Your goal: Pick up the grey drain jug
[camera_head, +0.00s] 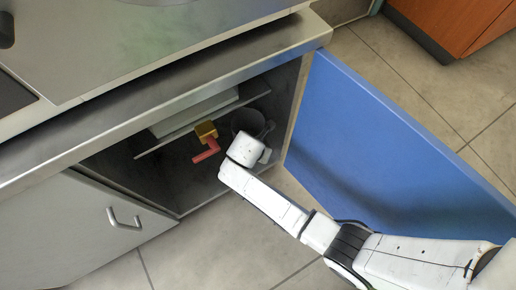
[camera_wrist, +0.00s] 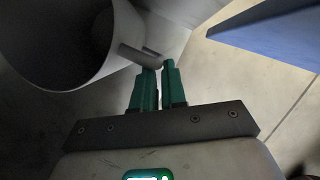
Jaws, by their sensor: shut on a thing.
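The grey drain jug (camera_head: 247,119) stands inside the open cabinet, near its right side, partly hidden behind my wrist in the head view. In the wrist view the jug (camera_wrist: 112,62) fills the upper left, with its open mouth towards the camera and its handle (camera_wrist: 138,54) reaching to the right. My gripper (camera_wrist: 160,70) has its green fingers closed on the end of that handle. In the head view my fingers are hidden behind my wrist. I cannot tell whether the jug rests on the cabinet floor.
A brass valve (camera_head: 206,130) with a red lever (camera_head: 207,152) sits just left of the jug. A thin shelf edge (camera_head: 165,143) runs behind it. The blue cabinet door (camera_head: 390,150) stands open at the right. A closed grey door (camera_head: 70,225) is at the left.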

